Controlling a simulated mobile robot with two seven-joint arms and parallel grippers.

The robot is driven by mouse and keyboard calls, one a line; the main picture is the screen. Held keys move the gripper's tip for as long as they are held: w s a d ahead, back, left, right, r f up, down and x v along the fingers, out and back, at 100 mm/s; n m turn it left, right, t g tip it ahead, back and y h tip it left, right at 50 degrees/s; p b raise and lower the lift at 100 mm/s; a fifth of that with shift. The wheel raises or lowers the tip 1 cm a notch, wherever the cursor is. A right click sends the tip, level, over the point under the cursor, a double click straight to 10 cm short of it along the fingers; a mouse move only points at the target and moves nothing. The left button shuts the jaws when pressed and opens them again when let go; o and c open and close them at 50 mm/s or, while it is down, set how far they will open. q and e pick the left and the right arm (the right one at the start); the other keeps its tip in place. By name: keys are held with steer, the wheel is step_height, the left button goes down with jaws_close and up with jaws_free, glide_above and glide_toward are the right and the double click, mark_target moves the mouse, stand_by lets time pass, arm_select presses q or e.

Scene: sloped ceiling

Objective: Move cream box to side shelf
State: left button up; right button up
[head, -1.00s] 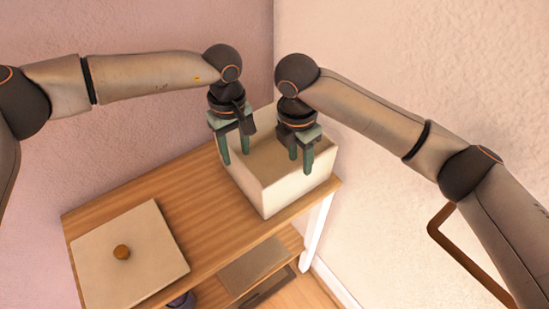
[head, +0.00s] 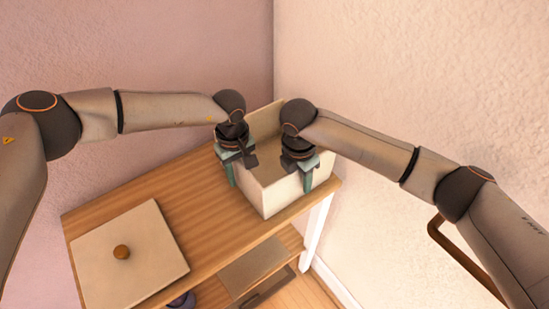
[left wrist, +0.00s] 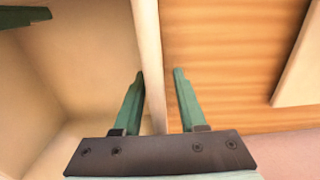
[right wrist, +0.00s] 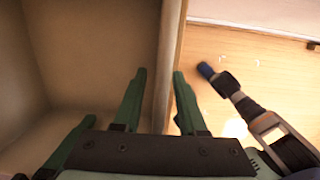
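The open-topped cream box (head: 282,196) stands on the right end of a wooden shelf unit, in the corner by the walls. My left gripper (head: 239,174) is open, with its fingers on either side of the box's left wall. The left wrist view shows this wall (left wrist: 148,60) between the fingers, with gaps. My right gripper (head: 303,178) is open around the opposite wall, which shows between its fingers in the right wrist view (right wrist: 170,60). The visible inside of the box looks empty; part is hidden by my grippers.
A square cream lid or board (head: 150,272) with a round brown knob (head: 122,252) lies on the left of the wooden top (head: 190,200). Lower shelf boards (head: 255,265) show beneath. Walls rise close behind and right of the box. A brown bar (head: 445,240) is at right.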

arm_select(q)
jaws_close()
arm_select(e)
jaws_close()
stand_by(0.9)
